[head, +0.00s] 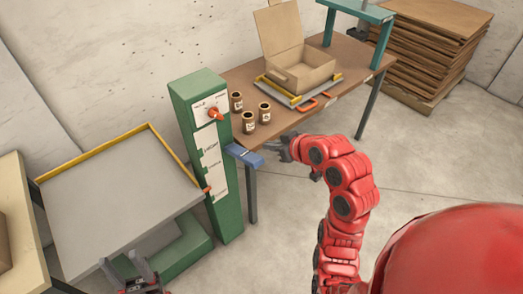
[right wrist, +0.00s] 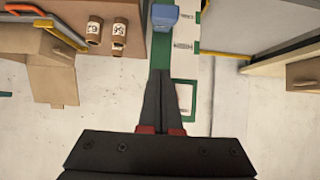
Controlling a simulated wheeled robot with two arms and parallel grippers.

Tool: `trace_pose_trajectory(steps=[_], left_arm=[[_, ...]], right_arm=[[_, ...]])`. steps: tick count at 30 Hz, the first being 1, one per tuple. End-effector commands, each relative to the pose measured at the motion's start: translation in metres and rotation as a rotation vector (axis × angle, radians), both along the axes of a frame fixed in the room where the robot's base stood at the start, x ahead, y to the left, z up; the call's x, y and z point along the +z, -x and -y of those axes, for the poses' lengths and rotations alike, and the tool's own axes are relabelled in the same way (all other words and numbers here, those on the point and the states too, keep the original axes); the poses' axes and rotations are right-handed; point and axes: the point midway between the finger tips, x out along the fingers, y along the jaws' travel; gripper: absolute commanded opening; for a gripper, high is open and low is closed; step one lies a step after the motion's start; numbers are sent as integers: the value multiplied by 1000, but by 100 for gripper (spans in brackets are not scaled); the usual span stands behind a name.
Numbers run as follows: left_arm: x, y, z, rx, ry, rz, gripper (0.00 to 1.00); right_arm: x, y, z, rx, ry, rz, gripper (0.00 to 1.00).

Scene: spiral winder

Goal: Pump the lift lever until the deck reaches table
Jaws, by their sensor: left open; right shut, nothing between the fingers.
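The green lift column (head: 205,150) stands upright left of the table, with a white scale panel (head: 212,160) and an orange pointer (head: 207,190) low on it. Its blue lift lever (head: 244,155) sticks out toward the table and shows in the right wrist view (right wrist: 165,18). The grey deck (head: 115,200) with yellow rims sits left of the column, lower than the brown table (head: 290,118). My right gripper (head: 277,148) is shut and empty, close to the lever's end; contact is unclear. My left gripper (head: 123,266) is open in front of the deck, partly cut off.
An open cardboard box (head: 300,68) lies on a tray on the table, beside several brown jars (head: 249,121). An orange knob (head: 214,113) tops the column panel. Stacked cardboard (head: 435,45) stands behind right. A pale bench edge (head: 20,220) is far left. Floor at right is clear.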

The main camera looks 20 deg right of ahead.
Motion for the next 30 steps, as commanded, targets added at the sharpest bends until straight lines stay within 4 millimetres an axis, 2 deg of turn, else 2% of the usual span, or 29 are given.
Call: trace_pose_trajectory(steps=[5, 16, 22, 30], left_arm=[[8, 0, 0, 0, 0, 0, 50], [30, 0, 0, 0, 0, 0, 50], [41, 0, 0, 0, 0, 0, 50], [42, 0, 0, 0, 0, 0, 50]], right_arm=[[-13, -18, -9, 4, 2, -5, 0], [-57, -74, -29, 4, 2, -5, 0], [-85, -61, -23, 0, 0, -8, 0], [-94, -58, -21, 0, 1, 0, 0]])
